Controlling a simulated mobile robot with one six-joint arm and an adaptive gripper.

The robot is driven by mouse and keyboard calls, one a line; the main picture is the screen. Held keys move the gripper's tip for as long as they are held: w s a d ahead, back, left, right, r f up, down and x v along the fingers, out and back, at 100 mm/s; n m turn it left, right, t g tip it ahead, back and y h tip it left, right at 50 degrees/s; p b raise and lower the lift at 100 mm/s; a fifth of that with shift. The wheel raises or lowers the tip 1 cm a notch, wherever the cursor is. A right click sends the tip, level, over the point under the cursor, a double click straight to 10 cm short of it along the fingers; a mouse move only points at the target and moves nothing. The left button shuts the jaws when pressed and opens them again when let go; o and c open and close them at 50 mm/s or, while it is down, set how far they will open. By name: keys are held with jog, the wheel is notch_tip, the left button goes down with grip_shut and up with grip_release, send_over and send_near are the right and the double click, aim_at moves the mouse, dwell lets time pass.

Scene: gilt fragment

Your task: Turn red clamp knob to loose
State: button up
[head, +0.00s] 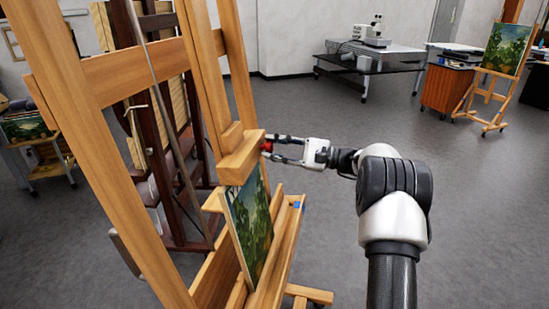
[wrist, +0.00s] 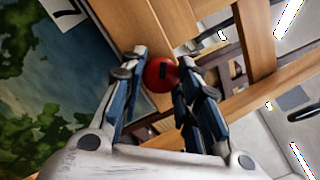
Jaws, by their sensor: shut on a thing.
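The red clamp knob (head: 267,147) sits on the side of the wooden easel's upper clamp block (head: 242,160). In the wrist view the round red knob (wrist: 161,74) lies between my fingertips, with a dark mark on its face. My gripper (head: 272,147) reaches in from the right and is shut on the knob; in the wrist view its two fingers (wrist: 160,76) are on either side of it. A landscape painting (head: 250,225) stands below the clamp block, on the easel's lower ledge (head: 280,250). The knob's far side is hidden.
A small blue thing (head: 297,205) is on the easel's ledge. Easel posts (head: 120,170) fill the left. A low black table (head: 365,67) with a microscope (head: 375,32) and a second easel with a painting (head: 505,50) stand at the back.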

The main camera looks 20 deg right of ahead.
jog(key=n+g+b, duration=0.1)
jog(key=n, duration=0.4)
jog(key=n+g+b, duration=0.1)
jog(key=n, duration=0.4)
jog(key=n+g+b, duration=0.1)
jog(key=n+b, duration=0.1)
jog(key=n, duration=0.3)
jog(key=shift+w+d+r+n+g, duration=0.1)
jog(key=shift+w+r+n+g, duration=0.05)
jog(key=shift+r+n+g, duration=0.15)
jog(key=n+h+b, duration=0.1)
jog(key=n, duration=0.4)
jog(key=shift+g, duration=0.3)
jog(key=n+h+b, duration=0.1)
jog(key=n+b, duration=0.1)
jog(key=n, duration=0.2)
jog(key=shift+r+n+b, duration=0.1)
jog(key=shift+n+b, duration=0.2)
jog(key=shift+n, duration=0.1)
jog(key=o, duration=1.1)
jog(key=shift+c, duration=0.2)
